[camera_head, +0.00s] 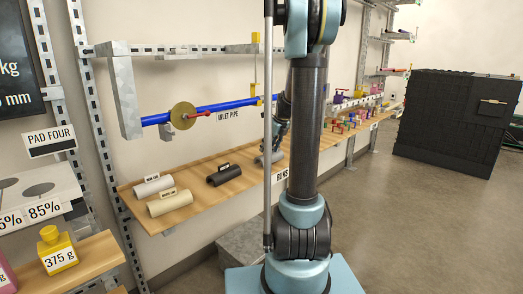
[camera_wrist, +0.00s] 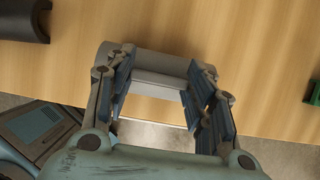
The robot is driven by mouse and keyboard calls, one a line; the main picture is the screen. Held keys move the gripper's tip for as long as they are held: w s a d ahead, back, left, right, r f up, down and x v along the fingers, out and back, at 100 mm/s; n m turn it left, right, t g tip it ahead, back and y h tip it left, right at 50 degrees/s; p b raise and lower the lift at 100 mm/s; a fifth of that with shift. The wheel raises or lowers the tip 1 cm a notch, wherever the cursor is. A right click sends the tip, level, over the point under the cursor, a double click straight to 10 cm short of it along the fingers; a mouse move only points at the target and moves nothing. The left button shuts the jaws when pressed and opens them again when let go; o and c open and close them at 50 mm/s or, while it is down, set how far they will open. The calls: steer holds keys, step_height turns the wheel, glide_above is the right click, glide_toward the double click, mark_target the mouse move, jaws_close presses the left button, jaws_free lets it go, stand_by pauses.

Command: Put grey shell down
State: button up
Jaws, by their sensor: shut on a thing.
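The grey shell (camera_wrist: 155,65) is between the fingers of my gripper (camera_wrist: 158,95) in the wrist view, near the front edge of the wooden shelf (camera_wrist: 250,45). My gripper is shut on it. I cannot tell whether the shell touches the wood. In the head view my gripper (camera_head: 270,155) is low over the shelf (camera_head: 225,185), right of the dark shell, and my arm partly hides it.
A light grey shell (camera_head: 152,186), a cream shell (camera_head: 169,203) and a dark shell (camera_head: 225,175) lie at the shelf's left. A green object (camera_wrist: 314,92) is at the wrist view's right edge. The blue inlet pipe (camera_head: 220,105) runs above. Bare wood lies around the held shell.

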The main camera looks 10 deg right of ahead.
steer(key=shift+w+a, duration=0.45)
steer(key=shift+w, duration=0.15)
steer(key=w+a, duration=0.2)
steer(key=w, duration=0.1)
steer(key=shift+a, duration=0.15)
steer(key=shift+s+f, duration=0.1)
steer(key=shift+f, duration=0.65)
steer(key=o, duration=1)
steer(key=shift+s, duration=0.1)
steer(key=shift+c, duration=0.2)
